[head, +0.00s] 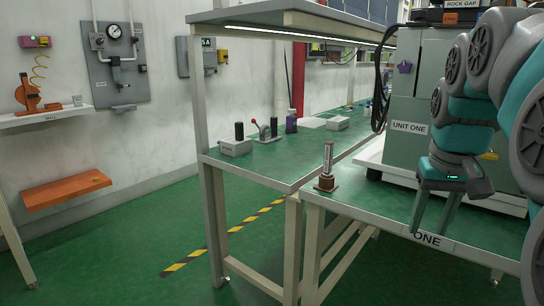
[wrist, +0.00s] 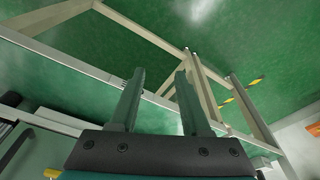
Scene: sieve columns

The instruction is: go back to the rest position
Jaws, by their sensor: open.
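My gripper (head: 434,212) is open and empty at the right of the head view. It points down over the green top of the near bench (head: 380,215), close to its front edge. In the wrist view my gripper (wrist: 157,90) shows two parallel fingers spread apart with nothing between them. Beyond the fingers are a bench edge, the pale bench frame and the green floor. My arm folds down from the upper right in the head view and hides part of the grey cabinet behind it.
A metal column on a brown base (head: 327,170) stands at the near bench's left corner. The grey cabinet marked UNIT ONE (head: 408,105) stands behind my gripper. Small devices (head: 236,146) sit on the rear bench. An orange shelf (head: 66,190) is on the wall. Floor at left is clear.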

